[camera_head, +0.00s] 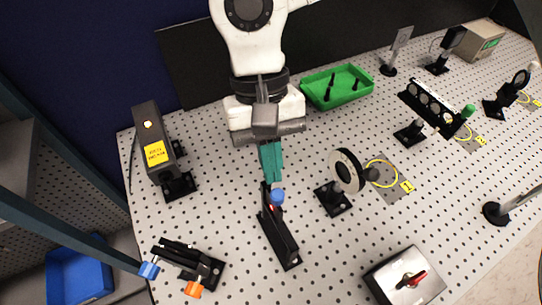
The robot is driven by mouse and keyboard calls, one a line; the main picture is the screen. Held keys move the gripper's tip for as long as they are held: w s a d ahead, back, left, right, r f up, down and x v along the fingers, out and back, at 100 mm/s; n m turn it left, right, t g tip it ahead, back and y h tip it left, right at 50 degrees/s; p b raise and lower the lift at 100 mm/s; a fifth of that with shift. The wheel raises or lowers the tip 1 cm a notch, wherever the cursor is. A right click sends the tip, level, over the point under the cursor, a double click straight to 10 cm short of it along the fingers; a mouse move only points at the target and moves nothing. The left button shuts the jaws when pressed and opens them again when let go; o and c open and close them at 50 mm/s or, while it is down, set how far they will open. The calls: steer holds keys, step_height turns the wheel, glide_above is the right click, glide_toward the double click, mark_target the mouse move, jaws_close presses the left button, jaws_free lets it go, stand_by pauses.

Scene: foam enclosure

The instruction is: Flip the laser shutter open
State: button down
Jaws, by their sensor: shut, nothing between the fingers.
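A low black device with a long base (281,237), which looks like the laser shutter, stands on the perforated table near the middle. It has a short upright part with a blue knob (277,196) and a small red spot below the knob. My gripper (271,181) points down at the far end of this device. Its teal fingers are shut and empty, close beside the blue knob on its left. I cannot tell whether they touch it. The fingertips partly hide the device's far end. The laser (148,135), a dark box with a yellow label, stands to the left.
A ring mount (346,170) stands close to the right. A grey box with a red lever (406,280) is at front right. A black mount with blue and orange ends (188,262) is at front left. A green tray (337,87) lies behind.

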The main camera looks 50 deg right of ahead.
steer(key=shift+s, duration=0.1)
steer(key=s+b, duration=0.1)
steer(key=s+a, duration=0.1)
steer(key=s, duration=0.1)
steer(key=s+b, duration=0.1)
steer(key=shift+s+a+b, duration=0.25)
steer(key=shift+s+b, duration=0.05)
steer(key=shift+s, duration=0.05)
stand_by(0.3)
